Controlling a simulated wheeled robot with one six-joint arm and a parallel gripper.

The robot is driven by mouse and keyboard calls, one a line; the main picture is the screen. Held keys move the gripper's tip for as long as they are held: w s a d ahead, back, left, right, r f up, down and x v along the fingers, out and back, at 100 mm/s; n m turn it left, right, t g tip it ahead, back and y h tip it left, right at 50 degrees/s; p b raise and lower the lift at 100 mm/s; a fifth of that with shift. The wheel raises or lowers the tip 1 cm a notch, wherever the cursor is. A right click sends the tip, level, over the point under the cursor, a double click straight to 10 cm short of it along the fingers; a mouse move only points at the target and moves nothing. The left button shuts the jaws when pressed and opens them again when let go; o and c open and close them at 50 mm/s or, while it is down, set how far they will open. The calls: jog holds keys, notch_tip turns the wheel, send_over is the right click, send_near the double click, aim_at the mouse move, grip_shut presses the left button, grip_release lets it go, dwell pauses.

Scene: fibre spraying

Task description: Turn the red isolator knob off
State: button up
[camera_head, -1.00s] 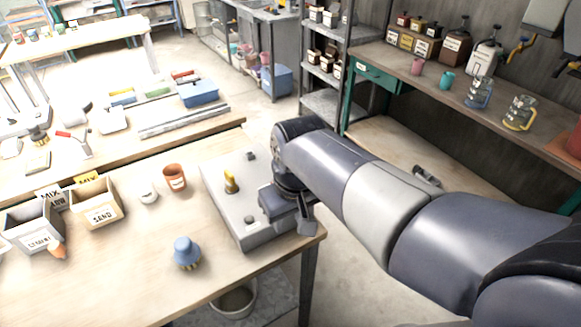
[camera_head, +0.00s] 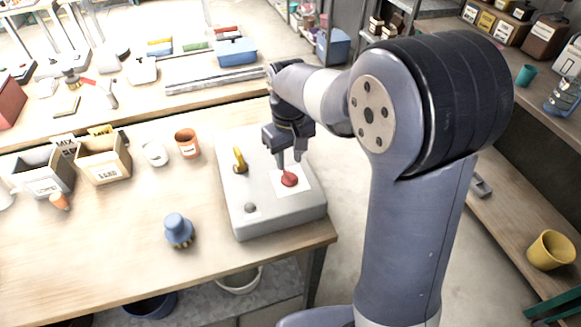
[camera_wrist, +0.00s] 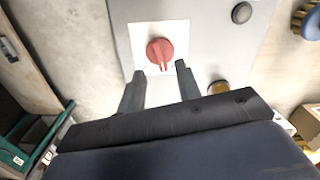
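The red isolator knob (camera_head: 289,179) sits on a white square plate on the grey control box (camera_head: 236,216), which stands on the wooden table. In the wrist view the red knob (camera_wrist: 160,52) is round with a raised grip bar and pale marks at its lower edge. My gripper (camera_head: 291,163) is just above the knob, pointing down. In the wrist view my gripper's two fingers (camera_wrist: 159,82) are apart, on either side of the knob's lower edge, with nothing between them. I cannot tell whether a fingertip touches the knob.
A yellow handle (camera_head: 239,160) and a dark button (camera_head: 250,208) are also on the box. Open boxes (camera_head: 104,158) are farther left.

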aim_at(289, 173)
notch_tip(289, 173, down, 5)
dwell(0.3)
grip_shut()
